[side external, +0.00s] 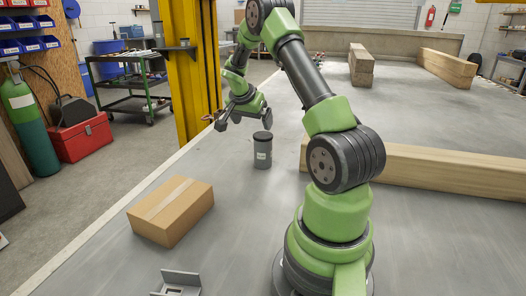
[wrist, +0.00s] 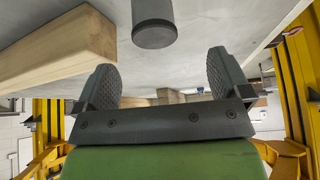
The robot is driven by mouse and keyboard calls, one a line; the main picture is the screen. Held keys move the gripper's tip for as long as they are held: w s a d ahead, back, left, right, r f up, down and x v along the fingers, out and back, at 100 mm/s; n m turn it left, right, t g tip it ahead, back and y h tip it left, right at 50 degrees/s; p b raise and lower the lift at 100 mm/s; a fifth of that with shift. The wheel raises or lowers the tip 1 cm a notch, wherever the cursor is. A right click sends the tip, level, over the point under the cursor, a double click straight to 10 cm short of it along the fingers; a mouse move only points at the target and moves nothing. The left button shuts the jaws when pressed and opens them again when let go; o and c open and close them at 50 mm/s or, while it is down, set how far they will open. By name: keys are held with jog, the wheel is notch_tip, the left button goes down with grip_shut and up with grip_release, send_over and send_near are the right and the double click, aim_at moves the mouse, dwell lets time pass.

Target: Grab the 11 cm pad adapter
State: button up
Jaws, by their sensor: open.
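A dark grey upright cylinder (side external: 262,150) with a wider lid and a pale label stands on the grey deck. It looks like the pad adapter, but its size and label cannot be read. In the wrist view the dark cylinder (wrist: 154,22) is at the top, cut off by the picture edge. My gripper (side external: 222,119) is above the deck, to the left of and higher than the cylinder in the side view. In the wrist view my gripper (wrist: 163,82) has its two fingers spread wide, with nothing between them. The cylinder is beyond the fingers, apart from them.
A cardboard box (side external: 171,211) lies front left on the deck. A metal bracket (side external: 178,283) sits at the front edge. A wooden beam (side external: 445,178) lies to the right, also seen in the wrist view (wrist: 62,48). A yellow post (side external: 188,75) stands behind my gripper.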

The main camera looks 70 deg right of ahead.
aim_at(263, 135)
jog(key=x, duration=0.5)
jog(key=shift+s+d+f, duration=0.2)
jog(key=x, duration=0.5)
jog(key=shift+s+d+r, duration=0.1)
jog(key=shift+s+d, duration=0.15)
jog(key=shift+s, duration=0.15)
jog(key=c, duration=1.6)
